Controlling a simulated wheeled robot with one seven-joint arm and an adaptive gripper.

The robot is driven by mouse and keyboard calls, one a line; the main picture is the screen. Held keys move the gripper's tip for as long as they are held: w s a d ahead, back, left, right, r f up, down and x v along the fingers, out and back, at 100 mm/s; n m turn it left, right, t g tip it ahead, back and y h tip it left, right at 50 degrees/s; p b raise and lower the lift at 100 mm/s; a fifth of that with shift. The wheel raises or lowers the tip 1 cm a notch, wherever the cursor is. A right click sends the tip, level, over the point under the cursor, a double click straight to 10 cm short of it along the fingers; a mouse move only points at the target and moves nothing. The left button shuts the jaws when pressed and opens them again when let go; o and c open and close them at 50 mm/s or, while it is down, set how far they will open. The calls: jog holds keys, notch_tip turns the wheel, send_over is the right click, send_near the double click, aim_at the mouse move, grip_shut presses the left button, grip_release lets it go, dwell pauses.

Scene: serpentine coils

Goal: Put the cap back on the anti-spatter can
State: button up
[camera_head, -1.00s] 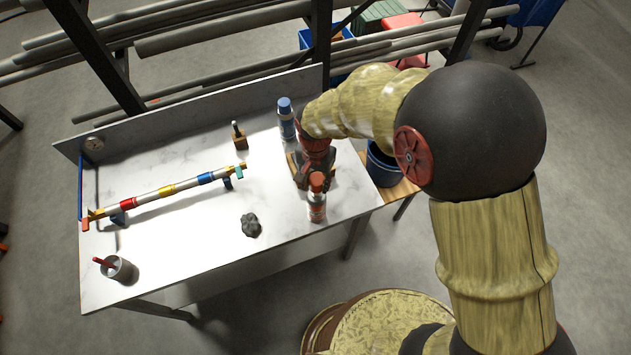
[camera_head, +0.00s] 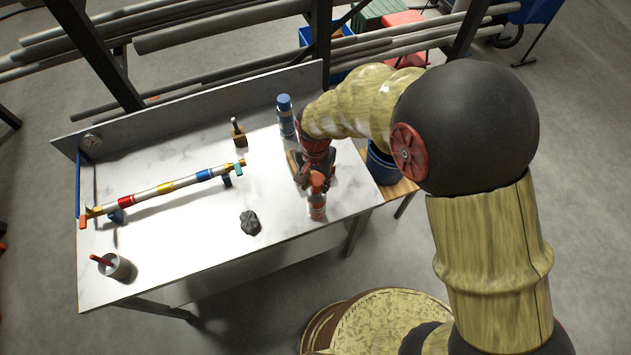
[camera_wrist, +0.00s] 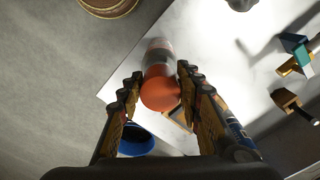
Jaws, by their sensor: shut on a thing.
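The orange cap (camera_head: 317,181) is between the fingers of my gripper (camera_head: 311,180), which is shut on it; it also shows in the wrist view (camera_wrist: 160,93) between the two fingertips (camera_wrist: 158,88). The anti-spatter can (camera_head: 317,208), pale with an orange-red band, stands near the front right edge of the bench. In the wrist view the can (camera_wrist: 160,52) shows just beyond the cap and nearly in line with it. The cap is at the can's top; I cannot tell whether it is seated or just above.
A blue-capped can (camera_head: 286,120) stands behind my gripper. A wooden block with a dark tool (camera_head: 239,138), a striped pipe on supports (camera_head: 165,189), a dark lump (camera_head: 250,222) and a grey cup (camera_head: 117,267) are on the bench (camera_head: 190,245). A blue bucket (camera_head: 382,165) stands right of it.

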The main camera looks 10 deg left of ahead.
jog(key=shift+f, duration=0.1)
jog(key=shift+f+b, duration=0.55)
jog(key=shift+f, duration=0.15)
jog(key=shift+f+b, duration=0.6)
jog(key=shift+f, duration=0.25)
dwell(1.4)
jog(key=o, duration=0.7)
jog(key=o, duration=0.5)
jog(key=shift+c, duration=0.2)
jog(key=shift+o, duration=0.8)
jog(key=shift+r, duration=0.15)
